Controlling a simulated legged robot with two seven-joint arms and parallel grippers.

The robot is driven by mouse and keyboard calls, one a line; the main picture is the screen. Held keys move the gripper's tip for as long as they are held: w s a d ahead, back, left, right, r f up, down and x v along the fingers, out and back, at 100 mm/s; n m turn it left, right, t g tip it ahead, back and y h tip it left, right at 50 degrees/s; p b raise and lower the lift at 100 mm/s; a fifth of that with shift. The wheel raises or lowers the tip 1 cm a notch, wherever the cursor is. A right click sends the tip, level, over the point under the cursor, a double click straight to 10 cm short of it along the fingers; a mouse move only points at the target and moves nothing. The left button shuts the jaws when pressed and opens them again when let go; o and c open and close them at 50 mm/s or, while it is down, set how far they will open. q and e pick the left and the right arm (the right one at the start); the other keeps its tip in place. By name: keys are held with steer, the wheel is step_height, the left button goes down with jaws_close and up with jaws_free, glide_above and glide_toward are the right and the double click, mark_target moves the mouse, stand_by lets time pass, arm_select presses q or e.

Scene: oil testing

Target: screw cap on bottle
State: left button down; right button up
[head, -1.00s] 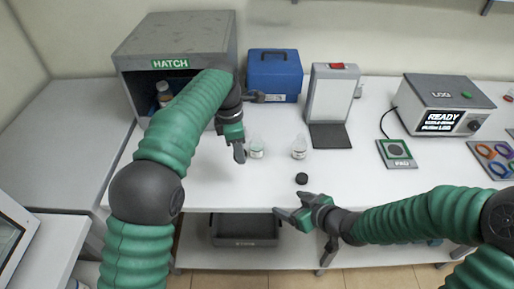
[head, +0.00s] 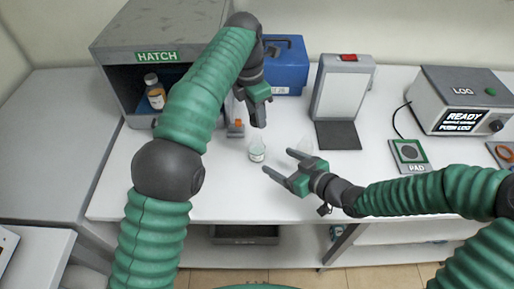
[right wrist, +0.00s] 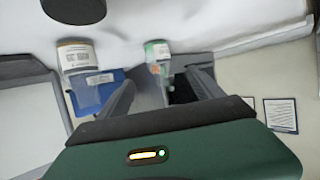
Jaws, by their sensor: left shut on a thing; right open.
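The bottle (head: 257,151) with a green label stands on the white table. It also shows in the right wrist view (right wrist: 157,50). A second clear bottle (head: 305,146) stands right of it; in the right wrist view it has a yellow-orange label (right wrist: 77,55). A dark round cap (right wrist: 75,8) is cut by the top edge of the right wrist view and hidden in the head view. My left gripper (head: 260,118) is shut above and behind the green-labelled bottle; what it holds I cannot make out. My right gripper (head: 279,164) is open and empty, near both bottles.
The grey hatch box (head: 160,40) holds an amber bottle (head: 156,93). Behind stand a blue case (head: 285,68) and a white panel stand (head: 342,88). A grey pad (head: 409,153) and the LOG box (head: 465,95) are at right. The front table is clear.

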mark_target(257, 148)
steer(key=x, duration=1.2)
steer(key=shift+w+d+f, duration=0.1)
steer(key=shift+w+f, duration=0.2)
steer(key=shift+w, duration=0.1)
steer(key=shift+s, duration=0.1)
steer(key=shift+c, duration=0.8)
jaws_close()
